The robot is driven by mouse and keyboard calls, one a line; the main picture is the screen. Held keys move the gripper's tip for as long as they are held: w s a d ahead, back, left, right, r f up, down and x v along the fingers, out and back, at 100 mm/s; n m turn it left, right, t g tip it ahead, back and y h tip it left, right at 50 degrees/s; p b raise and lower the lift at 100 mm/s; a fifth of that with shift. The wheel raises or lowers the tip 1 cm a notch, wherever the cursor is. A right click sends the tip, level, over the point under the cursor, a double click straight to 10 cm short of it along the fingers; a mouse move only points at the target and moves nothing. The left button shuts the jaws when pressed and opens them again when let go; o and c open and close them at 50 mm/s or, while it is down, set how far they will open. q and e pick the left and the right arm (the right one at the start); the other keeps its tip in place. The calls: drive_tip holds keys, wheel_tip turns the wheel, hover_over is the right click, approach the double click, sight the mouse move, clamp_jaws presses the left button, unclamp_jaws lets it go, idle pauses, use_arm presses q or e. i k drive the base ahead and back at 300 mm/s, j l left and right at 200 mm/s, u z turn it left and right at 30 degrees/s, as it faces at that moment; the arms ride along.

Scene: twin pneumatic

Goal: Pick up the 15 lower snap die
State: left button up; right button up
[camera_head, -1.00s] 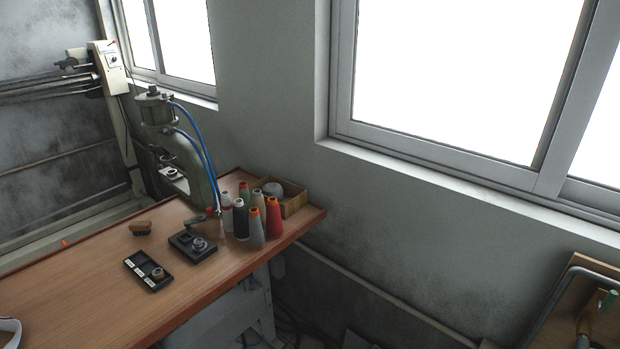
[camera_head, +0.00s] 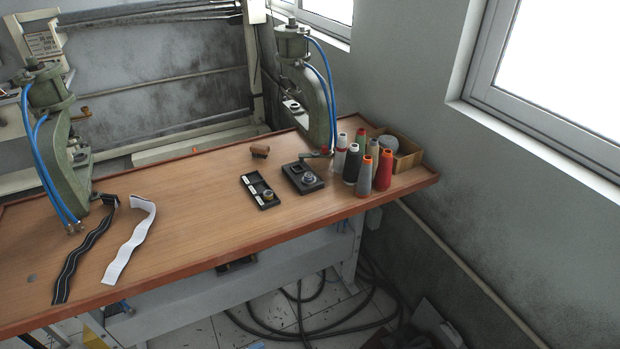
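A narrow black tray (camera_head: 257,184) with white labels lies on the wooden table, and a small brass-and-dark round die (camera_head: 268,195) sits in its near compartment. A wider black holder (camera_head: 293,171) lies to its right with a silvery round die (camera_head: 308,178) on it. The labels are too small to read, so I cannot tell which die is the 15 lower snap die. Neither of my grippers shows in the head view.
Green presses with blue hoses stand at the left (camera_head: 66,150) and back right (camera_head: 316,90) of the table (camera_head: 190,225). Thread cones (camera_head: 362,176) and a cardboard box (camera_head: 407,153) fill the right end. Black (camera_head: 80,255) and white (camera_head: 130,240) straps lie left. The table's front middle is clear.

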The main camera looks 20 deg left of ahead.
sight(309, 176)
drive_tip(key=i, duration=0.2)
drive_tip(key=i+u, duration=0.6)
drive_tip(key=i, duration=0.15)
